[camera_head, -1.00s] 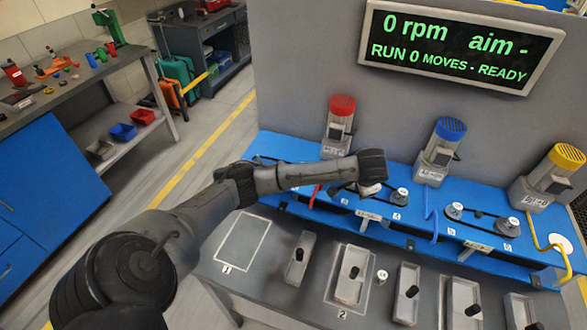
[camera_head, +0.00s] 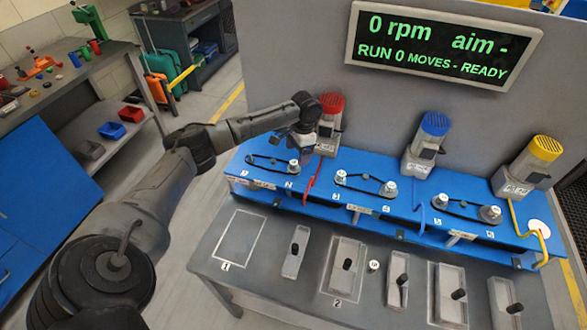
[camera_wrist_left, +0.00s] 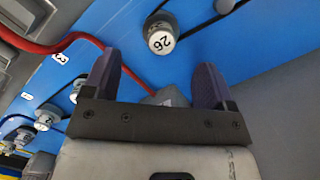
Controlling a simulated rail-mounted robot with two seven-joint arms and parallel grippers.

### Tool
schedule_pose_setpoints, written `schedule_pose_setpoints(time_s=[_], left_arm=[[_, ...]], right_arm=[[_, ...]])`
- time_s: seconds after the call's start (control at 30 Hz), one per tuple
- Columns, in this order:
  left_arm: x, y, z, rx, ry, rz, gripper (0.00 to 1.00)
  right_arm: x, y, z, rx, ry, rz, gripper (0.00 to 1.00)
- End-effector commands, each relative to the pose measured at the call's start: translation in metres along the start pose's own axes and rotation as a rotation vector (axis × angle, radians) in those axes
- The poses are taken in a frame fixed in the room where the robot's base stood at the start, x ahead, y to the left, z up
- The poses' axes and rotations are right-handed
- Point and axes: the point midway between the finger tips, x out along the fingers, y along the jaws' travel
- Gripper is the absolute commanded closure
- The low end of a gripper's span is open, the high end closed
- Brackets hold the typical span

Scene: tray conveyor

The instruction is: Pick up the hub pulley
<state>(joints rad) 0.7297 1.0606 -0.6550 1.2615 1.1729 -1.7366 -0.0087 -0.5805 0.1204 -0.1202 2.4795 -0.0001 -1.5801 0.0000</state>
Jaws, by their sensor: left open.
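Several small metal pulleys stand on the blue bench. A pulley marked 26 (camera_wrist_left: 161,42) shows in the left wrist view, beyond the gap between my left fingers and apart from them. In the head view a pulley (camera_head: 293,166) stands at the left belt, just below my left gripper (camera_head: 301,141). In the left wrist view my left gripper (camera_wrist_left: 156,75) is open with nothing between its dark fingers. A loose small pulley (camera_head: 373,265) stands on the grey front table between two trays. I cannot tell which one is the hub pulley. My right gripper is not in view.
Motors with red (camera_head: 331,103), blue (camera_head: 435,124) and yellow (camera_head: 546,148) caps stand behind the belts. A red hose (camera_wrist_left: 55,46) runs left of my fingers. Several trays with dark knobs line the front table. The marked area 1 (camera_head: 240,229) is empty.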

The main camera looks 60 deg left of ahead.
Motion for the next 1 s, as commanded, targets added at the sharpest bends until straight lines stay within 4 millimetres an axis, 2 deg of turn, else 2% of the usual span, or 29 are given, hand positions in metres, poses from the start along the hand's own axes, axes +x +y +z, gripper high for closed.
schedule_pose_setpoints(time_s=[0.1,0.33,0.5,0.7,1.0], left_arm=[[0.011,0.0,0.0,0.0,-0.001,0.0,0.21],[0.023,0.0,0.001,0.001,-0.002,-0.001,0.21],[0.046,-0.001,0.004,0.0,-0.002,-0.001,0.21],[0.064,-0.001,0.004,0.0,-0.001,-0.001,0.21],[0.067,-0.001,0.004,0.001,0.0,-0.001,0.21]], right_arm=[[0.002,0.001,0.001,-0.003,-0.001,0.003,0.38],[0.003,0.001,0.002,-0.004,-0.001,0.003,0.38],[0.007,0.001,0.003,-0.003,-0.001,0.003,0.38],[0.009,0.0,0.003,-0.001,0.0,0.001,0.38],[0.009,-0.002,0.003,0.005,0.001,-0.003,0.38]])
